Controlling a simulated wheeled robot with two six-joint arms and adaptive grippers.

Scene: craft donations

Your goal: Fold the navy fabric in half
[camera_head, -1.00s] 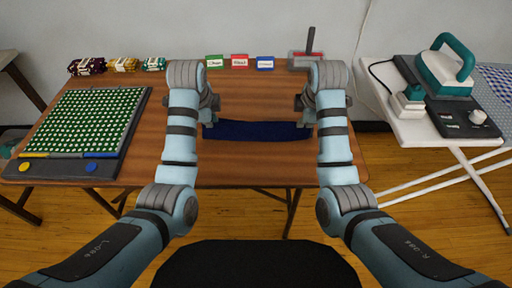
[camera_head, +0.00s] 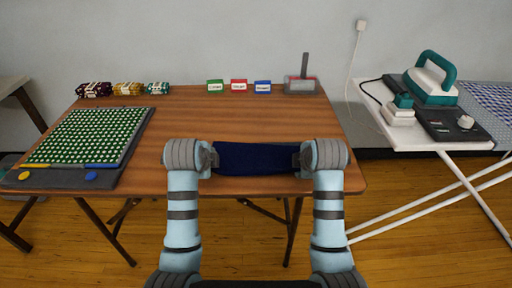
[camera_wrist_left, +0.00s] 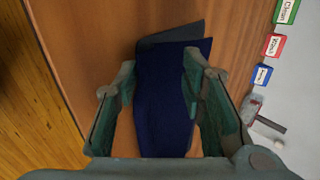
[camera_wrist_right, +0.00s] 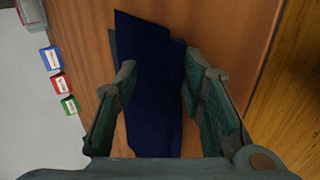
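The navy fabric (camera_head: 257,158) lies as a wide, short band near the front middle of the table, between my two grippers. My left gripper (camera_head: 213,158) is at its left end and my right gripper (camera_head: 298,158) is at its right end. In the left wrist view the fabric (camera_wrist_left: 162,105) passes between the fingers, which stand wide apart. In the right wrist view the fabric (camera_wrist_right: 152,90) also runs between spread fingers. A darker grey-blue strip shows along the fabric's edge in both wrist views; I cannot tell whether it is shadow or another layer.
A dark board with a green dotted cloth (camera_head: 90,136) is at the table's left. Rolled fabrics (camera_head: 128,89), small green, red (camera_head: 239,86) and blue blocks, and a grey holder (camera_head: 301,86) line the back. An ironing board with an iron (camera_head: 432,78) stands right. Mid-table is clear.

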